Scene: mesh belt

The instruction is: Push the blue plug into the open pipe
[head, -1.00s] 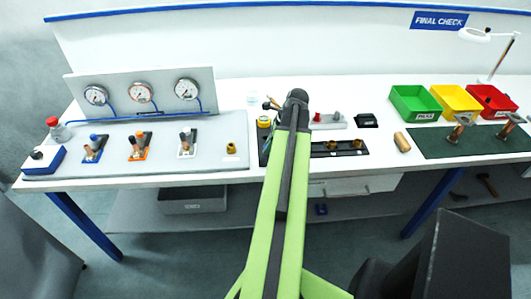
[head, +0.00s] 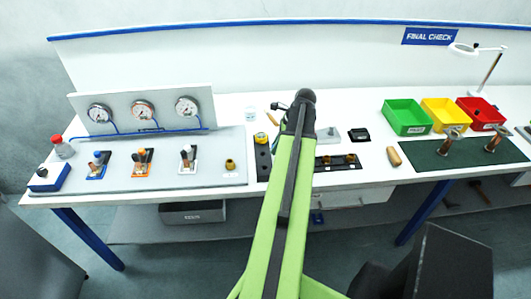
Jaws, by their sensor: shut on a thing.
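I cannot make out the blue plug in the head view; it may be hidden behind my green arm. My gripper is also not visible, as the raised arm hides whatever is beyond its dark top joint. A short brass fitting (head: 229,164) stands upright on the right of the grey board (head: 205,176). I cannot tell whether it is the open pipe. More brass fittings (head: 351,159) sit on a black strip (head: 323,164) just right of my arm.
Three valves, blue (head: 97,166), orange (head: 141,162) and white (head: 188,160), stand below three gauges (head: 143,110). Green (head: 406,117), yellow (head: 444,114) and red (head: 481,112) bins are at the right. A tan cylinder (head: 394,157) lies on the white bench.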

